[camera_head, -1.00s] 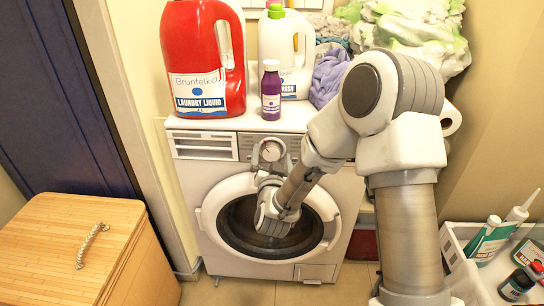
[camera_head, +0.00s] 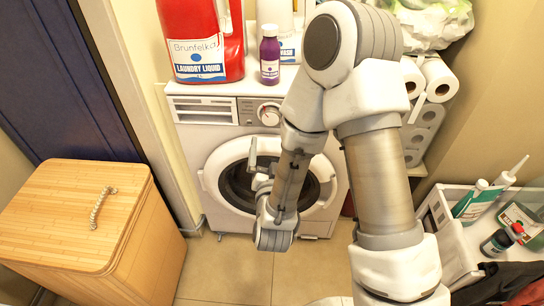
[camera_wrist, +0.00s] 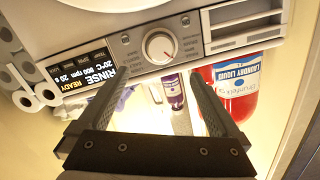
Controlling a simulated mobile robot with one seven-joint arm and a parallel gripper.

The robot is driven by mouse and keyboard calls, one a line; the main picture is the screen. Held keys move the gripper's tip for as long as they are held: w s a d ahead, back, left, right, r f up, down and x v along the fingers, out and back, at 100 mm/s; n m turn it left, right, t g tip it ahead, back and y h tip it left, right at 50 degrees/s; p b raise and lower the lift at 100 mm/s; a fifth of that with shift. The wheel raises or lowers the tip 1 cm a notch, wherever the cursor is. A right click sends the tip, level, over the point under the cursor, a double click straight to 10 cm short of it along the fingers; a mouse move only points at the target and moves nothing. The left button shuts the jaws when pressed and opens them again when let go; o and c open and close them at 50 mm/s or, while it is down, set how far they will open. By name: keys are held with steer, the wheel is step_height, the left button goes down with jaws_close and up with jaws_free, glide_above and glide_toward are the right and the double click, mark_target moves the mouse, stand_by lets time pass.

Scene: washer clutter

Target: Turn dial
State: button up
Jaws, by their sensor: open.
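The white round dial (camera_head: 269,115) is on the front control panel of the washer (camera_head: 220,140), right of the drawer. It is uncovered in the head view. In the wrist view, which is upside down, the dial (camera_wrist: 159,47) shows a red mark, beside a lit display (camera_wrist: 80,75) reading "RINSE". My gripper (camera_head: 263,158) is in front of the washer door, below the dial and apart from it. In the wrist view my gripper (camera_wrist: 154,82) has its two dark fingers spread, with nothing between them but background, and the dial beyond the tips.
A red laundry liquid jug (camera_head: 203,45) and a purple bottle (camera_head: 270,55) stand on the washer. A wooden hamper (camera_head: 75,230) is at left. A white crate with bottles (camera_head: 440,225) is at right. Paper rolls (camera_head: 437,80) stand beside the washer. Floor in front is clear.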

steer(key=shift+s+d+r+p, duration=0.1)
steer(key=shift+s+r+p, duration=0.05)
steer(key=shift+s+p, duration=2.75)
steer(key=shift+w, duration=0.4)
